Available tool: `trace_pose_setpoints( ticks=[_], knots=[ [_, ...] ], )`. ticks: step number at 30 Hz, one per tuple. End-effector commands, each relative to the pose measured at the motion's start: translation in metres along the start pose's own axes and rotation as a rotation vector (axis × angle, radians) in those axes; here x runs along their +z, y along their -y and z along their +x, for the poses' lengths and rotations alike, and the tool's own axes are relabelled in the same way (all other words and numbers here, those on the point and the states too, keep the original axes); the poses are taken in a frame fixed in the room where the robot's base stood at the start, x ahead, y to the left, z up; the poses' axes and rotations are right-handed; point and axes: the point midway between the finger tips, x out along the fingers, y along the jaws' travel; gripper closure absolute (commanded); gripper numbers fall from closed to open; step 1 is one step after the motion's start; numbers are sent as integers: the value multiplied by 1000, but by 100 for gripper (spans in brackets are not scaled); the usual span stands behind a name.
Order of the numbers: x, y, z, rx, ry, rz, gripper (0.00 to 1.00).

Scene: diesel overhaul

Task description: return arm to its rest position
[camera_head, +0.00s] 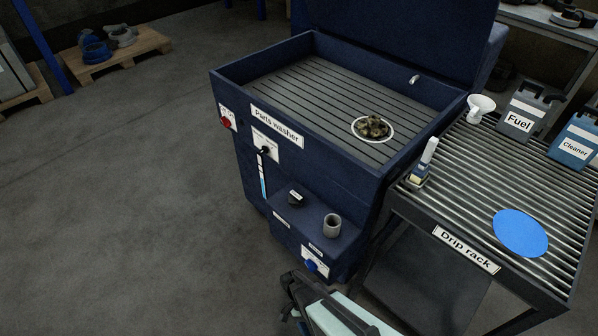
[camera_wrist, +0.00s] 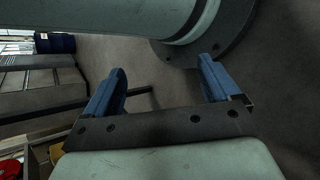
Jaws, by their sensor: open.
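My gripper (camera_wrist: 162,85) is open and empty in the wrist view, with its two blue fingers apart and bare floor and part of my own arm beyond them. In the head view my arm's end (camera_head: 310,300) shows at the bottom edge, in front of the parts washer (camera_head: 270,185) and left of the drip rack (camera_head: 430,205). It appears apart from both. The fingers are hard to make out in that view.
A brown-grey part (camera_head: 372,126) sits on a white ring in the washer's basin. A grey cup (camera_head: 332,225) stands on the washer's front ledge. The rack holds a fuel can (camera_head: 520,122), a cleaner can (camera_head: 575,150), a brush (camera_head: 424,160) and a blue disc (camera_head: 521,233).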

Motion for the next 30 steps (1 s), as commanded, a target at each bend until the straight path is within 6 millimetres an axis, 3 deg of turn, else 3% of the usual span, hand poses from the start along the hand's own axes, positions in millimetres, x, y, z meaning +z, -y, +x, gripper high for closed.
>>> trace_pose_setpoints(
  ticks=[1, 8, 30],
  knots=[
    [14, -20, 6, -16, 31, -30, 11],
    [46, -71, 21, -136, 133, -203, 11],
    [2, -132, 41, -471, -69, -583, 11]
  ],
)
